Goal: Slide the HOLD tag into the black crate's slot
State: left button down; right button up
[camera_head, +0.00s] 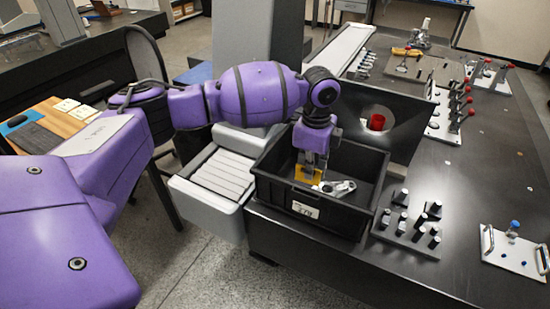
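The black crate (275,190) sits at the near left corner of the dark table, with a white label (305,209) on its front wall. My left gripper (313,165) points down over the crate's interior and is shut on the yellow HOLD tag (304,174). The tag shows just behind the crate's front wall, apart from the label in the picture. I cannot tell its exact height, and its print is too small to read. I cannot make out the slot clearly. My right gripper is not in view.
A silver metal part (337,187) lies in the crate beside the tag. A block with several black pegs (408,226) stands right of the crate. A grey drawer unit (220,172) is at left.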

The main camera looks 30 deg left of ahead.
pick_arm(q)
jog(key=shift+w+f+m+b, duration=0.4)
jog(key=shift+w+f+b, duration=0.1)
jog(key=shift+f, duration=0.3)
jog(key=shift+f, duration=0.15)
jog(key=shift+a+f, duration=0.1)
jog(key=shift+f, duration=0.75)
dwell(0.4)
dwell(0.4)
